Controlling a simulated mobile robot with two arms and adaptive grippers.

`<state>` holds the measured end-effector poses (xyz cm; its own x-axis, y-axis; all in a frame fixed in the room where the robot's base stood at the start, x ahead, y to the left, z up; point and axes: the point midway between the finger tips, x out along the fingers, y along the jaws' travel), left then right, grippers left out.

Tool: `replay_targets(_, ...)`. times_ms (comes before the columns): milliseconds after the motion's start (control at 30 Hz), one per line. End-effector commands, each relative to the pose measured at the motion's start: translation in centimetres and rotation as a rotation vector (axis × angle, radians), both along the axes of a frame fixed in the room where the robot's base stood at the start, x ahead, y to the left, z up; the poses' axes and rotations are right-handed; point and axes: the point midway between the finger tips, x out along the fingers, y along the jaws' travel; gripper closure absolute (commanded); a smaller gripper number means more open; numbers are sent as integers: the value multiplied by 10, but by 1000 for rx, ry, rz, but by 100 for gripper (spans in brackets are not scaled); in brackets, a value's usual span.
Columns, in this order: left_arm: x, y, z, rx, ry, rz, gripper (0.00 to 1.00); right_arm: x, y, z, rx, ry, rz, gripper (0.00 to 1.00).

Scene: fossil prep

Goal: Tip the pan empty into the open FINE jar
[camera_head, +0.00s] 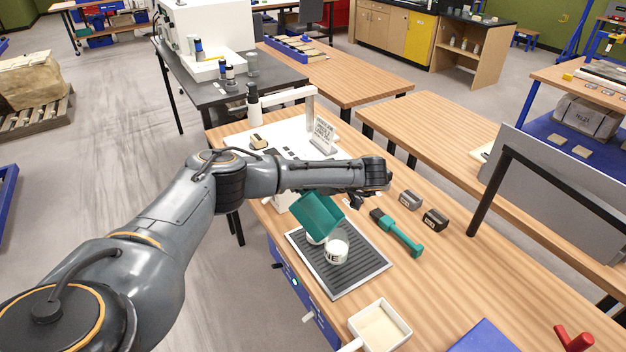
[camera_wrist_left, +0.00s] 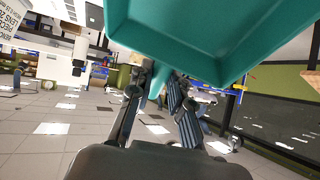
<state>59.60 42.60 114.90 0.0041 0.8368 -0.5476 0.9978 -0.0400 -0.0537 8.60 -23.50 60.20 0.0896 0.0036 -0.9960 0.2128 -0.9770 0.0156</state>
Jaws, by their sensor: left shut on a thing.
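The teal pan (camera_head: 318,215) is steeply tilted above the grey ribbed mat (camera_head: 368,262). My left gripper (camera_head: 356,199) is shut on its handle (camera_wrist_left: 157,80), and the pan fills the top of the left wrist view (camera_wrist_left: 205,40). The white jar (camera_head: 337,253) stands upright on the mat, with the end of a label reading "NE" showing. The pan's lower edge is right by the jar at its upper left; I cannot tell whether they touch. Another white round edge shows partly behind the pan. No loose material is visible on the pan. My right gripper is not in view.
A teal-handled brush (camera_head: 400,235) and two small dark blocks (camera_head: 434,219) lie right of the mat. A square white dish (camera_head: 380,326) with pale contents stands in front. A sign (camera_head: 322,136) stands behind my arm.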

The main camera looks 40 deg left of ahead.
Motion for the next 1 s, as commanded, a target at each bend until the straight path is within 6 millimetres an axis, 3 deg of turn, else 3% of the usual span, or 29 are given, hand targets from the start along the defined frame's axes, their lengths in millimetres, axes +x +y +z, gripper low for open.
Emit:
replay_targets(33, -4, 7, 0, -46, -18, 5, 100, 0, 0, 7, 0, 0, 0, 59)
replay_targets(200, -11, 24, -22, -220, -89, 5, 100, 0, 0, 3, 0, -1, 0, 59)
replay_targets(500, -15, 36, -45, -536, -215, 3, 100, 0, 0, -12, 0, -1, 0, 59)
replay_targets(1000, -15, 37, -45, -592, -238, -1, 100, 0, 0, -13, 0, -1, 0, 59)
